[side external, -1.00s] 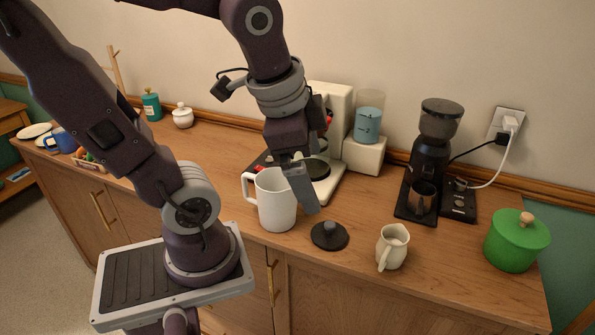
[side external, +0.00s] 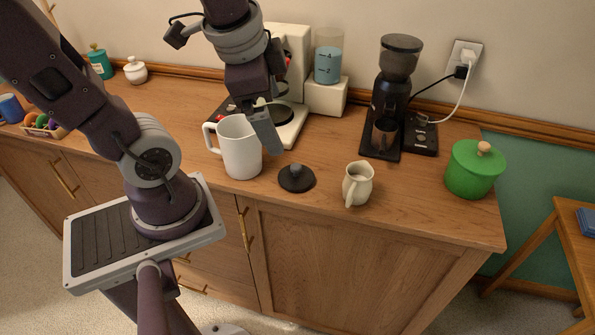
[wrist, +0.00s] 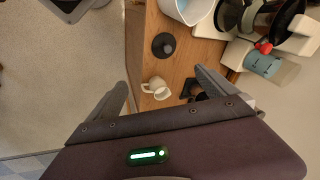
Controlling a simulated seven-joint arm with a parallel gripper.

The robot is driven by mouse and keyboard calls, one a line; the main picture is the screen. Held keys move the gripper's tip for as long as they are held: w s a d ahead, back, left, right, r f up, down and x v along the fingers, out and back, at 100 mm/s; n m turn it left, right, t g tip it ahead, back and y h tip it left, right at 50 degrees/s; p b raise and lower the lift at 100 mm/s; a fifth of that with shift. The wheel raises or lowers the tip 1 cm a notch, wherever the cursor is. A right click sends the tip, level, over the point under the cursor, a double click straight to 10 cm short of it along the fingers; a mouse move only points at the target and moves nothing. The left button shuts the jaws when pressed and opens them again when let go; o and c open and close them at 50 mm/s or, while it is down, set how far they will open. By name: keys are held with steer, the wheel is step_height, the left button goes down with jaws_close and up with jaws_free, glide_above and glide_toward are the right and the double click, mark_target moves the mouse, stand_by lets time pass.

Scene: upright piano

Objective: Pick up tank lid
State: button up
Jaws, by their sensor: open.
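The tank lid, a round black lid with a knob (side external: 297,178), lies knob up near the counter's front edge. It also shows in the wrist view (wrist: 163,44), above and between my fingertips in the picture. My gripper (side external: 268,138) hangs above the counter beside the white mug, up and left of the lid in the side view. In the wrist view my gripper (wrist: 165,88) has its fingers wide apart with nothing between them; it is not touching the lid. The clear tank with blue water (side external: 328,62) stands at the back, with no lid seen on it.
A white mug (side external: 240,150) stands just left of the lid and a cream pitcher (side external: 357,184) just right. The coffee machine (side external: 290,112) is behind. A black grinder (side external: 390,100) and a green pot (side external: 474,170) stand further right. Counter around the lid is narrow but bare.

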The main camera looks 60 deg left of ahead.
steer(key=w+a+f+m+g, duration=0.3)
steer(key=w+a+f+m, duration=0.15)
steer(key=f+m, duration=0.3)
steer(key=m+h, duration=0.2)
steer(key=m, duration=0.5)
glide_above(296, 167)
steer(key=shift+g, duration=0.3)
steer(key=f, duration=0.6)
steer(key=shift+w+f, duration=0.2)
steer(key=shift+f, duration=0.05)
step_height(296, 167, down, 8)
steer(key=shift+s+r, duration=0.15)
steer(key=shift+r, duration=0.05)
steer(key=c, duration=1.5)
steer(key=shift+o, duration=0.2)
step_height(296, 167, up, 10)
steer(key=shift+r, duration=0.15)
step_height(296, 167, down, 10)
